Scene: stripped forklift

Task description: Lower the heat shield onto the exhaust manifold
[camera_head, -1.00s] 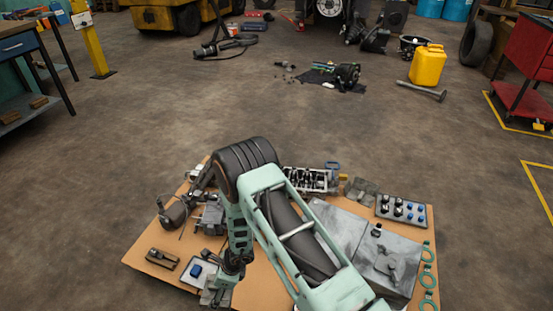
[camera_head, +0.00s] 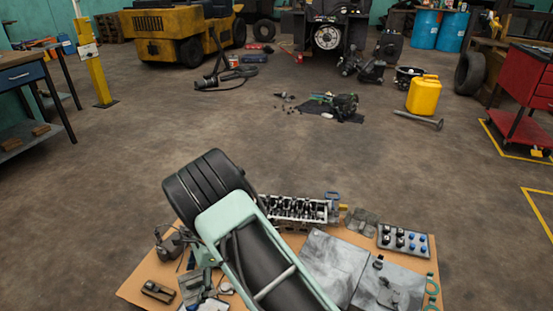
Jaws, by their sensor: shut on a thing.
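My arm crosses the work table (camera_head: 140,289) and its elbow hides much of the middle. My gripper (camera_head: 193,288) is low at the table's left front, partly hidden behind the forearm. It is shut on a pale grey piece (camera_head: 212,304), which seems to be the heat shield and is cut by the bottom edge. I cannot tell its tilt or whether it touches anything below. A cylinder head (camera_head: 295,209) lies at the back of the table. The exhaust manifold cannot be made out clearly; my arm covers the area left of the head.
Grey sheets (camera_head: 325,262) with small dark parts cover the table's right half. A tray of black and blue caps (camera_head: 404,241) and green rings (camera_head: 432,288) lie at the right edge. A brown block (camera_head: 157,291) is at left.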

